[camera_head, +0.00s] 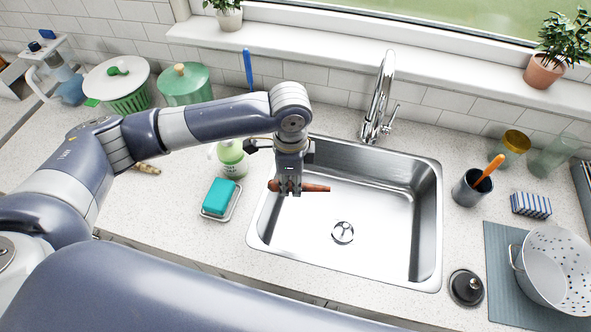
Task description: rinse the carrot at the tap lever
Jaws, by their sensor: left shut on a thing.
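A brown-orange carrot (316,187) lies level in my left gripper (290,190), which is shut on it. The carrot is over the left part of the steel sink (385,228), with its longer end pointing right. The chrome tap (380,95) stands behind the sink, and its small lever (391,122) is on the right of its base. The carrot is in front of the tap and to its left, clear of the spout. No water stream shows. My right gripper is not in view.
A teal sponge (218,196) on a dish and a green soap bottle (232,160) stand left of the sink. A dark cup (469,190), a sink plug (466,287) and a white colander (556,268) are on the right. The window sill (330,50) runs behind.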

